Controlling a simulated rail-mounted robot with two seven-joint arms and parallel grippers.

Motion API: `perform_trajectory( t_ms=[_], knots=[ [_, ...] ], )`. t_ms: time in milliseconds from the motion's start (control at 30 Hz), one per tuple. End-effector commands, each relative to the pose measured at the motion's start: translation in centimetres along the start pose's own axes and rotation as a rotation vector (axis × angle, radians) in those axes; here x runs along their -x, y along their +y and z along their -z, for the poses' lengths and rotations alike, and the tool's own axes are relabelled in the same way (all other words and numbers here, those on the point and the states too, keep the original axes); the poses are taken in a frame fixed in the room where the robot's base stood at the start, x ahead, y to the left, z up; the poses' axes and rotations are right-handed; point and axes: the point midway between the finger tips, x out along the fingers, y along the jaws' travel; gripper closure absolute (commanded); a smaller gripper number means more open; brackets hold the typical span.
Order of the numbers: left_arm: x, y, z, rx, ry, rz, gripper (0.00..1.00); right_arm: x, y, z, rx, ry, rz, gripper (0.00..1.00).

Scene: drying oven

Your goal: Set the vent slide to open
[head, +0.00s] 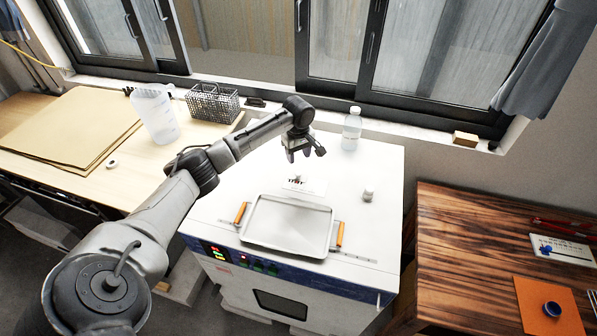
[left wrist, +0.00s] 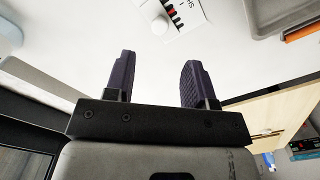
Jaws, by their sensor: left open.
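The drying oven (head: 300,268) is a white cabinet with a blue front band. On its top is a small white label plate (head: 305,185) with dark lettering, behind the tray. In the left wrist view the plate (left wrist: 188,14) shows red and black marks and partly cut-off letters. A round white knob (left wrist: 157,22) sits at the plate's edge; it looks like the vent slide's knob. Its setting cannot be read. My left gripper (head: 304,153) is above the oven top, behind the plate, open and empty. Its two dark fingers (left wrist: 158,72) are apart, with the knob beyond them. My right gripper is out of view.
A grey tray (head: 288,226) with orange handles lies on the oven's front. A small pale cylinder (head: 368,194) stands right of the plate, and a clear bottle (head: 352,128) at the back. A wire basket (head: 212,103) and a jug (head: 155,114) stand on the left table.

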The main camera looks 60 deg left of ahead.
Motion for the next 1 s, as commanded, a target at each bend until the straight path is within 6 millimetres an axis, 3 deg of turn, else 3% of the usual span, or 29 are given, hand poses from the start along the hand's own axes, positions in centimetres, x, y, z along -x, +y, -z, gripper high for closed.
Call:
perform_trajectory(
  t_ms=[200,433,633,1000],
  knots=[
    [-4.1,-0.1,0.0,0.0,0.0,0.003,0.5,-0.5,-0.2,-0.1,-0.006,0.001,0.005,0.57],
    [-6.9,0.0,0.0,-0.001,0.0,0.001,0.5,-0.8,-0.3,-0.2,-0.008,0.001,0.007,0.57],
    [-7.9,0.0,0.0,-0.002,0.001,0.0,0.5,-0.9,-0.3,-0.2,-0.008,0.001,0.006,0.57],
    [-8.1,0.0,0.0,-0.002,0.001,0.001,0.52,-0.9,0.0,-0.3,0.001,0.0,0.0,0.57]
  ],
)
